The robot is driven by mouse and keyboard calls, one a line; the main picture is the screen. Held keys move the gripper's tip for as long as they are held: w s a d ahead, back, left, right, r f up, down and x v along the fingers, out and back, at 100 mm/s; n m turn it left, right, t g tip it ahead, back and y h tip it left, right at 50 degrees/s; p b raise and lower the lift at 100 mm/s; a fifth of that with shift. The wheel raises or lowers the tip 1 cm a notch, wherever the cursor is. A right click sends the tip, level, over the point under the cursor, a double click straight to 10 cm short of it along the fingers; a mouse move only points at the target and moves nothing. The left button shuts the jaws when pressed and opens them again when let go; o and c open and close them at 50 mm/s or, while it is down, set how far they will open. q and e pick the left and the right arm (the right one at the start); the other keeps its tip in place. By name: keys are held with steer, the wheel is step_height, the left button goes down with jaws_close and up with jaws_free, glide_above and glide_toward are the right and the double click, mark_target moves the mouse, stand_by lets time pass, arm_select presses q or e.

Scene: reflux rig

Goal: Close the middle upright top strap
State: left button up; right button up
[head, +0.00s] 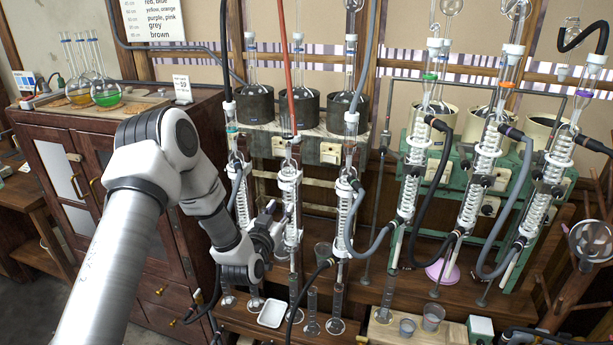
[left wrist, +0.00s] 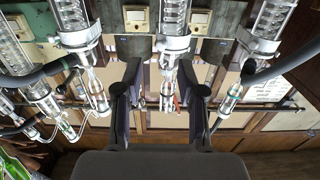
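The left rig holds three upright glass condensers. The middle upright (head: 291,205) has a pale clamp with a top strap (head: 290,174) around its upper part; whether that strap is open or shut is too small to tell. My left gripper (head: 279,217) is at the middle upright, below the top strap. In the left wrist view my left gripper (left wrist: 161,76) is open, with one dark finger on each side of a glass joint. A metal clamp band (left wrist: 173,43) crosses that upright just beyond the fingertips. No contact is clear. My right gripper is not in view.
Neighbouring condensers (head: 345,215) with grey and black hoses stand close on both sides. A green rig (head: 408,150) with tilted condensers is at right. A white tray (head: 271,313), cylinders (head: 336,300) and beakers (head: 433,317) stand below. A wooden cabinet (head: 130,190) is at left.

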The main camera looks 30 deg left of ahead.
mark_target(291, 191)
arm_select(q)
steer(key=p+x, duration=0.2)
steer(key=x, duration=0.5)
steer(key=shift+w+a+p, duration=0.15)
steer(key=shift+w+p, duration=0.1)
steer(key=shift+p, duration=0.15)
steer(key=shift+s+r, duration=0.2)
steer(key=shift+c, duration=0.6)
jaws_close()
